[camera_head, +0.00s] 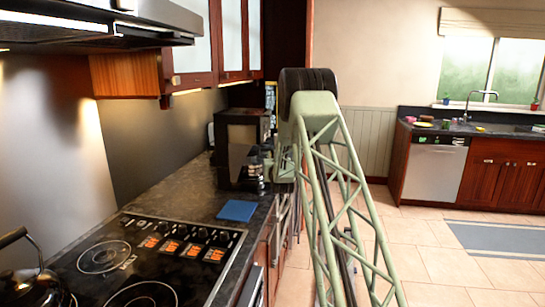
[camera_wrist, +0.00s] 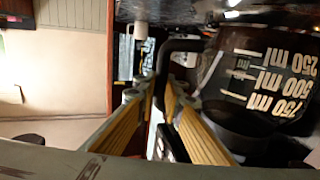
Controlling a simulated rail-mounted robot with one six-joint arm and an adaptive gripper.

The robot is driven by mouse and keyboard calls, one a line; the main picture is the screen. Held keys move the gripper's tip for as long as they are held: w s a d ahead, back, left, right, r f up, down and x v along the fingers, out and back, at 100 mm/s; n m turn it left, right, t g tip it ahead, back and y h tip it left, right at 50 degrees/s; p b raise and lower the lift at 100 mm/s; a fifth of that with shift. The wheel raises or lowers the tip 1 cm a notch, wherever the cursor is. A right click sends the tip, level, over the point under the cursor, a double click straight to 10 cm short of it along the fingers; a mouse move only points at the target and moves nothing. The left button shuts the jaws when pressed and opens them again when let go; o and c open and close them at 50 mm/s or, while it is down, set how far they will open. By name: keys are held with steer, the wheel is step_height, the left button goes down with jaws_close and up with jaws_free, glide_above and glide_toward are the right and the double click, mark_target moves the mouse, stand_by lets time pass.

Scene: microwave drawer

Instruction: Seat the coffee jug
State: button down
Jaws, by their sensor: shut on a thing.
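The coffee jug (camera_wrist: 262,75) fills the right of the wrist view, a dark glass body with white 250, 500 and 750 ml marks that read upside down there. Its black handle (camera_wrist: 172,48) runs down between the yellow-padded fingers of my gripper (camera_wrist: 157,97), which is shut on it. In the head view a dark coffee machine (camera_head: 243,122) stands on the counter. My gripper (camera_head: 268,165) is at its right side, small and partly hidden. The jug is hard to separate from the dark machine there, so I cannot tell whether it is seated.
A blue pad (camera_head: 237,210) lies on the counter (camera_head: 195,190) in front of the machine. The stove (camera_head: 140,258) and a kettle (camera_head: 25,278) are nearer. Wall cabinets (camera_head: 195,60) hang above. The tiled floor (camera_head: 430,262) at right is open.

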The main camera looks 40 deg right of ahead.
stand_by(0.4)
steer(key=c, duration=2.6)
jaws_free()
steer(key=shift+c, duration=0.2)
steer(key=shift+f, duration=0.1)
steer(key=shift+s, duration=0.1)
steer(key=v, duration=1.1)
steer(key=shift+s+a, duration=0.25)
steer(key=shift+s, duration=0.1)
steer(key=shift+a+r, duration=0.1)
steer(key=shift+r, duration=0.1)
